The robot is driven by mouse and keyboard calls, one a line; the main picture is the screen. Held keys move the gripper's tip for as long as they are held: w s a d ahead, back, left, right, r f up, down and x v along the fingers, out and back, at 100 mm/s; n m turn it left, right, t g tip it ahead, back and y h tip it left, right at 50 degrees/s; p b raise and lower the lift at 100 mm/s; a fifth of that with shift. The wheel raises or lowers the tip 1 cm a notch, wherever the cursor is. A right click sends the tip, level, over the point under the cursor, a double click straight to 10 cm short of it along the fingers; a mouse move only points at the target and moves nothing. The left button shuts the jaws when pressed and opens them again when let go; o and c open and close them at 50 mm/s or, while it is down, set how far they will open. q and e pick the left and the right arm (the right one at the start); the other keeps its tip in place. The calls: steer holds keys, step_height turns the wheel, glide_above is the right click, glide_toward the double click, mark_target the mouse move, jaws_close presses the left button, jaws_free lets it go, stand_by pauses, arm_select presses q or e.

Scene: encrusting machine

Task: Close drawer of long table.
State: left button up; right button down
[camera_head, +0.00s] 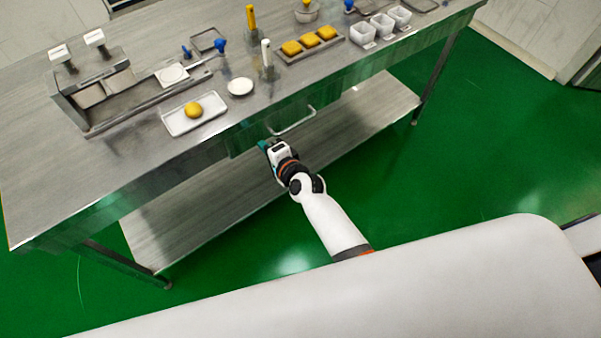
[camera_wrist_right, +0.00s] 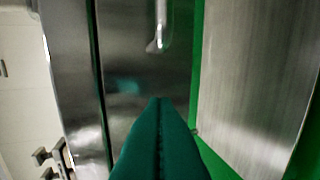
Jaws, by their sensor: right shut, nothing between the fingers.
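The long steel table (camera_head: 150,160) spans the head view. Its drawer (camera_head: 245,137) is under the front edge of the top, with a curved metal handle (camera_head: 293,124). In the wrist view the drawer front (camera_wrist_right: 130,100) fills the middle, with the handle (camera_wrist_right: 158,35) at the top. A dark narrow gap runs between the drawer front and the table edge; I cannot tell how far the drawer stands out. My right gripper (camera_head: 264,145) is shut and empty, in front of the drawer face, beside the handle. Its teal fingertips (camera_wrist_right: 160,102) point at the drawer front; contact is unclear. My left gripper is not in view.
On the table top stand a tray (camera_head: 176,125) with a yellow ball, a small white dish (camera_head: 240,86), a metal machine (camera_head: 75,110) and several white cups. A lower shelf (camera_head: 180,225) lies beneath the drawer. The green floor (camera_head: 480,140) at the right is clear.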

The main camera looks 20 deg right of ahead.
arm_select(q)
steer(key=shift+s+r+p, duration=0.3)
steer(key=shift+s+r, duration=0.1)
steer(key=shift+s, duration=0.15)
arm_select(e)
steer(key=v, duration=1)
steer(key=shift+s+d, duration=0.2)
steer(key=shift+s, duration=0.2)
